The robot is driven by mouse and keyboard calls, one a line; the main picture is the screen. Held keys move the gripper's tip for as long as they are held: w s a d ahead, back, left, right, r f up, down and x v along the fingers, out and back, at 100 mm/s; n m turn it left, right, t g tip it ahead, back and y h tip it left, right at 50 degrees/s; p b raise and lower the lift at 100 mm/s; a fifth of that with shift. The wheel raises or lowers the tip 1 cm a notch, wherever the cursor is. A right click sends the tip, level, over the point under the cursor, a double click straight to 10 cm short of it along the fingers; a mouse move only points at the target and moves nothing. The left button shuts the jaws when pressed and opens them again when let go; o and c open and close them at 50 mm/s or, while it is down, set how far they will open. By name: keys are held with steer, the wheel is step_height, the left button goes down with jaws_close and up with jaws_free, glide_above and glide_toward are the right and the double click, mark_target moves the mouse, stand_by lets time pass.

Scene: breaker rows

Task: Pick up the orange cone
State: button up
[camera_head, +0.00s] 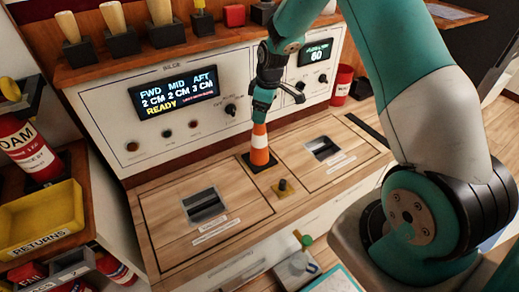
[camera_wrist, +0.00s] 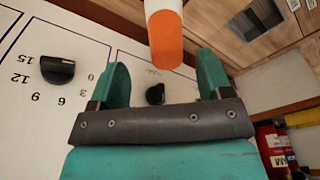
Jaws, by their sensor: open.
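The orange cone (camera_head: 260,153) has a white band and a dark square base. It stands upright on the wooden counter between two inset hatches. My gripper (camera_head: 262,108) is right above the cone's top in the head view, pointing down. In the wrist view my gripper (camera_wrist: 160,85) is open, with one teal finger on each side. The orange and white cone (camera_wrist: 164,38) shows there beyond the fingertips, roughly between them. Nothing is held. The cone's base is out of the wrist view.
A panel with a lit display (camera_head: 173,99) and knobs rises behind the counter. A shelf (camera_head: 150,58) with wooden-handled tools runs above. A yellow returns bin (camera_head: 42,215) is at the left.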

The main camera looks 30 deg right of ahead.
mark_target(259, 140)
steer(key=f, duration=0.2)
steer(key=a+f+b, duration=0.1)
steer(key=f, duration=0.2)
steer(key=shift+w+a, duration=0.1)
steer(key=c, duration=1.3)
jaws_close()
steer(key=shift+r, duration=0.15)
